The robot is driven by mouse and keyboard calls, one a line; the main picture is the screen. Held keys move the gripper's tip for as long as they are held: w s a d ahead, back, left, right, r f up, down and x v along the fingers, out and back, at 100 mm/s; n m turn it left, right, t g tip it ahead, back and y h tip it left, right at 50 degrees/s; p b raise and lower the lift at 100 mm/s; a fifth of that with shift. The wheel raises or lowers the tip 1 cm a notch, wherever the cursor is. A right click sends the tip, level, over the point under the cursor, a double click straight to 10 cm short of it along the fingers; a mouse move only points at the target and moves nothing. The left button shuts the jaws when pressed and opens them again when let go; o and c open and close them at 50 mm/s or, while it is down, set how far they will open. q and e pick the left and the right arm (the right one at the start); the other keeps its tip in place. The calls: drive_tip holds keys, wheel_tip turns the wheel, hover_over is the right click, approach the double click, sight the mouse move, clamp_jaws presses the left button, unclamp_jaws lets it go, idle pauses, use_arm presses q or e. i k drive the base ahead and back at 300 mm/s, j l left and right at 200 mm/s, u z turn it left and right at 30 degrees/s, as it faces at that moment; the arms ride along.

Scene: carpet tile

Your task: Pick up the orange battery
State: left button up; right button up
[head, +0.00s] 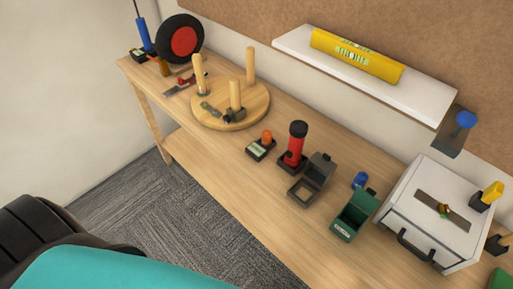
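A small orange cylinder (267,136), which looks like the orange battery, is near the middle of the wooden bench. It stands upright at a small black device with a pale label (258,151); I cannot tell whether it sits in the device or behind it. A short blue cylinder (359,180) stands farther right on the bench. Neither of my grippers shows in the head view.
A red and black lantern-like object (294,146), an open grey box (314,181) and an open green box (354,216) stand to the right. A round pegged wooden board (240,112) is to the left. A white drawer cabinet (406,213) fills the right end. A shelf (365,78) overhangs behind.

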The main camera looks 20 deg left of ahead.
sight(266, 135)
drive_tip(key=i+j, duration=0.1)
drive_tip(key=j, duration=0.9)
drive_tip(key=i+j, duration=0.15)
drive_tip(key=j, duration=0.35)
